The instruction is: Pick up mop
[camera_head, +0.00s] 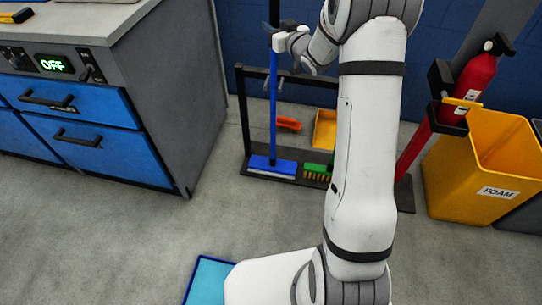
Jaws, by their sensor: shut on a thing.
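The mop (273,115) has a long blue handle and a flat blue head (272,167) with a pale lower edge. It stands upright at the black rack, its head at the rack's base. My gripper (276,38) is at the upper part of the handle, shut on it. The fingertips are small and partly hidden by the gripper body. The top of the handle runs out of the picture.
The black rack (240,108) also holds a green brush (317,172), an orange tool (288,123) and a yellow dustpan (325,128). A blue-drawer cabinet (100,146) stands left. Floor in front is open.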

